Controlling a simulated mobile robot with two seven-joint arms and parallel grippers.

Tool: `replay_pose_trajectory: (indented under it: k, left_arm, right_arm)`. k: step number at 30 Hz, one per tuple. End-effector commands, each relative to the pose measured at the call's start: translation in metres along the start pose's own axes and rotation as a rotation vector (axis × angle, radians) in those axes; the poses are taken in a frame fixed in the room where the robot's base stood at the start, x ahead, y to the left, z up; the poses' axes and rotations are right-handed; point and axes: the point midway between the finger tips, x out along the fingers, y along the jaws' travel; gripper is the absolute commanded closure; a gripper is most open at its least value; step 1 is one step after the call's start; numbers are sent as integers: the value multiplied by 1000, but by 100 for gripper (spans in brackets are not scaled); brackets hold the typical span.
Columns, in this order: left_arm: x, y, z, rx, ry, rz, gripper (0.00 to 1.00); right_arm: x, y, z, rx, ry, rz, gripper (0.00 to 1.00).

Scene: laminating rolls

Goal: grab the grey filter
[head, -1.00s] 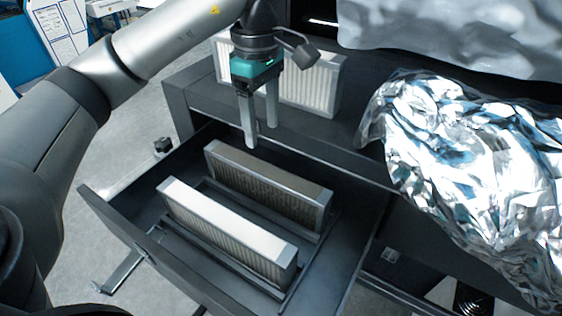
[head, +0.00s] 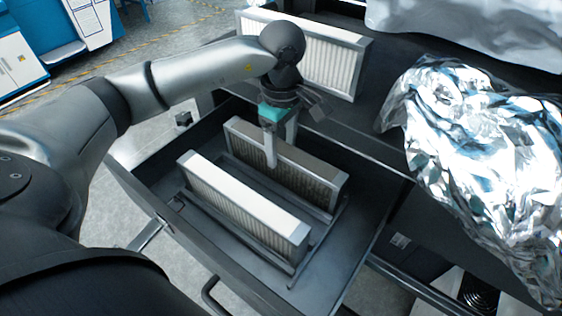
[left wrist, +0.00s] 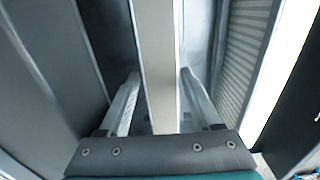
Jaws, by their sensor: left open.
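The grey filter (head: 312,175), a framed panel with darker pleats, stands upright in the rear slot of the open drawer (head: 345,255). My left gripper (head: 279,150) points down over its middle, with its fingers open. In the left wrist view the filter's top edge (left wrist: 155,40) runs between the two fingers (left wrist: 160,78), one on each side, with a visible gap to each. A white filter (head: 245,208) stands upright in the front slot; it also shows at the right of the left wrist view (left wrist: 245,55). My right gripper is not in view.
Another white filter (head: 310,55) stands on the dark cabinet top behind the drawer. Crumpled shiny foil (head: 475,150) covers the right side. The drawer walls surround both slotted filters, and the white filter stands close in front of the grey one.

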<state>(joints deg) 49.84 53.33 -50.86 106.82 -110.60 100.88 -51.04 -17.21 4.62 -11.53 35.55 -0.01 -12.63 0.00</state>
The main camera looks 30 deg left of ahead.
Motion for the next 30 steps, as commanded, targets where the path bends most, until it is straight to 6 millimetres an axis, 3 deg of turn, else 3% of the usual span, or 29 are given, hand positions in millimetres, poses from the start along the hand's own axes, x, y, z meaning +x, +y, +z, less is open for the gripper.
replay_pose_trajectory:
  k: [7, 16, 30]
  left_arm:
    - [32, -2, -1, -1, 0, -3, 35]
    - [38, -2, -1, 0, 0, 0, 35]
    - [38, -1, -1, 0, 0, 0, 88]
  right_arm:
    - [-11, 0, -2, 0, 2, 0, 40]
    - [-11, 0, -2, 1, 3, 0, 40]
    - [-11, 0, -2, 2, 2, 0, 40]
